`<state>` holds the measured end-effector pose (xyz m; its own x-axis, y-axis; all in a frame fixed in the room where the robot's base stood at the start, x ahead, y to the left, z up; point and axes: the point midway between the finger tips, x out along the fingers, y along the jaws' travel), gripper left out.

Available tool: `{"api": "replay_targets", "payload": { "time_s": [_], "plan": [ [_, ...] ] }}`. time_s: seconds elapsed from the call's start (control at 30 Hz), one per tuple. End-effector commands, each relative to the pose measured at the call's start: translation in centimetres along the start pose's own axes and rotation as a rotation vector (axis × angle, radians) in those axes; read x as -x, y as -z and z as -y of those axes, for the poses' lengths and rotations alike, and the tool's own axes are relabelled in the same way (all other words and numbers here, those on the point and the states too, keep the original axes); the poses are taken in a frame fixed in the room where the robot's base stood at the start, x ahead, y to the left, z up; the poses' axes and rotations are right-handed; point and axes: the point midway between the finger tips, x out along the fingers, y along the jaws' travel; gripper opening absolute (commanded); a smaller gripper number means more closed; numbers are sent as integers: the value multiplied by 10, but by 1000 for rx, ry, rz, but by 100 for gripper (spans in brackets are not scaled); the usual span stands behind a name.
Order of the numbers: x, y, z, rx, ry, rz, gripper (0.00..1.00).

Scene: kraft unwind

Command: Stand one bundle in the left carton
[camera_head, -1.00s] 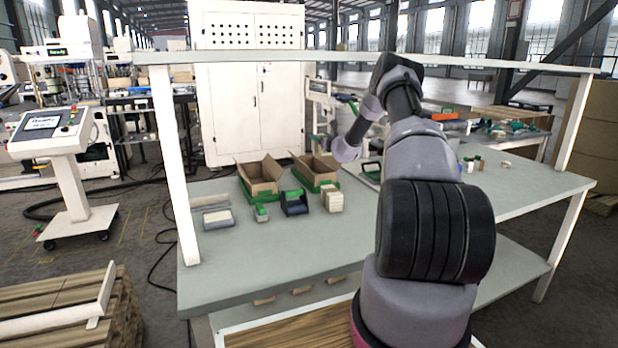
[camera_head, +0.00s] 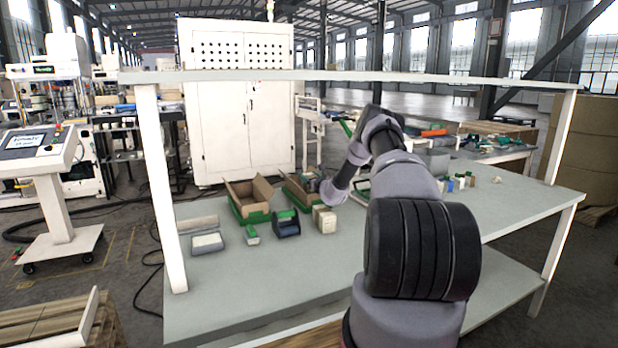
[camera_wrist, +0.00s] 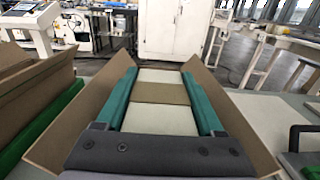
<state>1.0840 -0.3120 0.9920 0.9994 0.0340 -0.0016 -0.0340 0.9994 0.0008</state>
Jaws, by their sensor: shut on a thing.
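My gripper (camera_wrist: 160,74) has its green fingers shut on a pale bundle (camera_wrist: 150,118) with a brown band around its middle. In the wrist view, the raised flaps of the right carton (camera_wrist: 236,122) stand on both sides of the bundle. I cannot tell how deep the bundle is or whether it touches the bottom. The left carton (camera_wrist: 30,98) is beside it at the left edge. In the head view, the left carton (camera_head: 249,194) and right carton (camera_head: 291,189) stand open in green trays, and my gripper (camera_head: 311,181) is at the right carton, small and partly hidden.
The table's front is clear. A shelf beam (camera_head: 350,77) crosses above.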

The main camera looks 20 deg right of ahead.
Motion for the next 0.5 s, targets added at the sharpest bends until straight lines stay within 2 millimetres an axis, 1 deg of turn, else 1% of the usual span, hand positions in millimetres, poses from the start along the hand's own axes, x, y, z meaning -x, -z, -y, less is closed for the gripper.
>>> {"api": "replay_targets", "payload": {
  "time_s": [0.17, 0.5],
  "plan": [
    [0, -2, 0, 1, 0, 2, 7],
    [0, 8, 0, 0, -1, 2, 7]
  ]
}}
